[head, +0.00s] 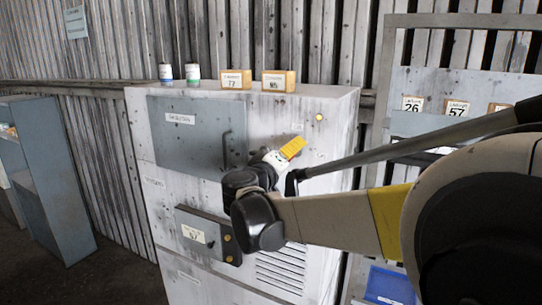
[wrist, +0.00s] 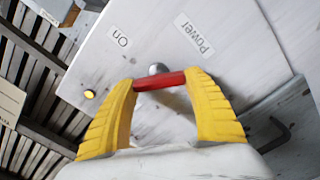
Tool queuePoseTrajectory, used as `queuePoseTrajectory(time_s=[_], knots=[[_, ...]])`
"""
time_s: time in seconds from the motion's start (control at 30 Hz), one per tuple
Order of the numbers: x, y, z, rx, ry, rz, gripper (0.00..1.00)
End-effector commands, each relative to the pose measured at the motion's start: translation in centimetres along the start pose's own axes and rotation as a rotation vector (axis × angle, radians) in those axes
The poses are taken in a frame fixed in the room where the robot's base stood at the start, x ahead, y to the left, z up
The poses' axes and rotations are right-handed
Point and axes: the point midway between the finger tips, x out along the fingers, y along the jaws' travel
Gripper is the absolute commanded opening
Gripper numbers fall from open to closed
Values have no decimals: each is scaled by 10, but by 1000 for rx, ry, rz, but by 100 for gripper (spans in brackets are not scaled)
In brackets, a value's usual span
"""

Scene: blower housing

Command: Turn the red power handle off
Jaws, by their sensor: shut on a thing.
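The red power handle (wrist: 160,80) shows in the wrist view as a short red bar on a grey round pivot (wrist: 158,68). It lies between the two yellow fingers of my gripper (wrist: 165,82), which are shut on it. A "Power" label (wrist: 194,36) and an "On" label (wrist: 119,37) are on the white panel (wrist: 240,40) beyond it. In the head view my gripper (head: 291,148) is at the upper right of the white cabinet's front (head: 310,110); the handle is hidden there.
A yellow round lamp (head: 319,117) is on the cabinet above the gripper. A grey door (head: 180,140) with a bar handle (head: 226,150) is to the left. Boxes (head: 236,78) and cans (head: 165,74) stand on top. A shelf rack (head: 445,85) stands at right.

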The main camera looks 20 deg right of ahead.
Motion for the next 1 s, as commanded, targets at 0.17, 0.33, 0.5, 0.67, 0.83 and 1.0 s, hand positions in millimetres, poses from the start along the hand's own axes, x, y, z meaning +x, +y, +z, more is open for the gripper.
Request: queuePoseTrajectory(time_s=[0.17,0.33,0.5,0.67,0.83,1.0], knots=[[0,-2,1,-165,0,-1,29],[0,-3,1,-316,0,-1,29],[0,-3,1,-445,0,-1,29],[0,-4,1,-536,0,-1,29],[0,-4,2,-599,0,-1,29],[0,-4,2,-630,0,-1,29]])
